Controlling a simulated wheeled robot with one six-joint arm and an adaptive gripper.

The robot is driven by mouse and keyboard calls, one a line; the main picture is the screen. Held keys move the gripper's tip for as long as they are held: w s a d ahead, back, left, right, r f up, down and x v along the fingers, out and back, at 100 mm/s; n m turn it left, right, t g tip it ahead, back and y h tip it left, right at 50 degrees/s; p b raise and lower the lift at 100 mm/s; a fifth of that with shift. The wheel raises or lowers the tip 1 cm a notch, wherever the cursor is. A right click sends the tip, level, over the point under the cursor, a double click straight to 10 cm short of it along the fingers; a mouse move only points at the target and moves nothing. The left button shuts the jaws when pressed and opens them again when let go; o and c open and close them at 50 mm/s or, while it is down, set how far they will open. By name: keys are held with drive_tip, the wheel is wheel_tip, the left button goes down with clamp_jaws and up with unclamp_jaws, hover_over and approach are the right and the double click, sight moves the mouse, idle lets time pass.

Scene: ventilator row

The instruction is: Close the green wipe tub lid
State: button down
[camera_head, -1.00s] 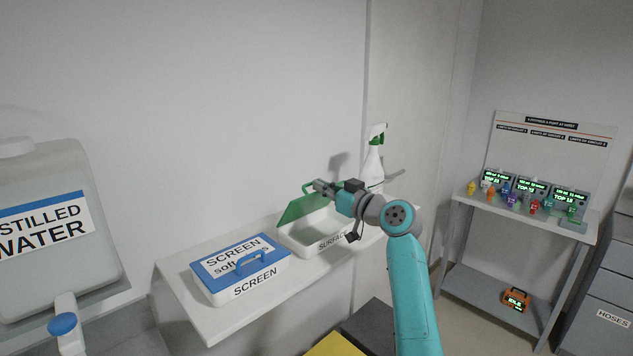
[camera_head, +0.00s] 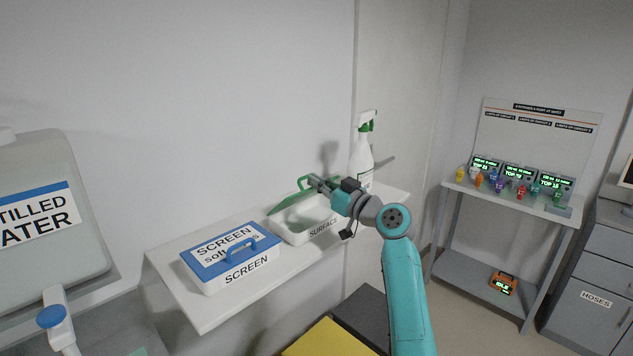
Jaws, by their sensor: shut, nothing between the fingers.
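The white wipe tub (camera_head: 296,236) marked SURFACE stands on the wall shelf, its inside partly visible. Its green lid (camera_head: 287,202) is open, tilted up along the tub's back left side, with a green handle loop near its top. My gripper (camera_head: 312,180) is shut and empty at the upper part of the lid, beside the handle. I cannot tell whether it touches the lid. My gripper and wrist hide the tub's right back part.
A closed SCREEN tub with a blue lid (camera_head: 228,250) stands left of the green-lidded tub. A spray bottle (camera_head: 361,165) stands behind my wrist. The shelf's front edge (camera_head: 270,285) is clear. A yellow-topped surface (camera_head: 328,340) lies below.

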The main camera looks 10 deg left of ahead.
drive_tip(key=shift+s+d+f+t+y, duration=0.15)
drive_tip(key=shift+d+f+t+y, duration=0.05)
drive_tip(key=shift+f+t+y, duration=0.1)
idle(0.4)
drive_tip(key=shift+s+d+f, duration=0.3)
drive_tip(key=shift+d+f, duration=0.1)
drive_tip(key=shift+f, duration=0.15)
idle(0.4)
drive_tip(key=shift+s+d+f, duration=0.2)
drive_tip(key=shift+d+f, duration=0.05)
drive_tip(key=shift+f, duration=0.3)
drive_tip(key=shift+s+d+f, duration=0.15)
drive_tip(key=shift+f, duration=0.25)
drive_tip(key=shift+s+d+f, duration=0.1)
drive_tip(key=shift+d+f, duration=0.05)
drive_tip(key=shift+f, duration=0.2)
drive_tip(key=shift+s+d+f, duration=0.1)
drive_tip(key=shift+d+f, duration=0.05)
drive_tip(key=shift+f, duration=0.35)
drive_tip(key=shift+s+d+f, duration=0.1)
drive_tip(key=shift+f, duration=0.55)
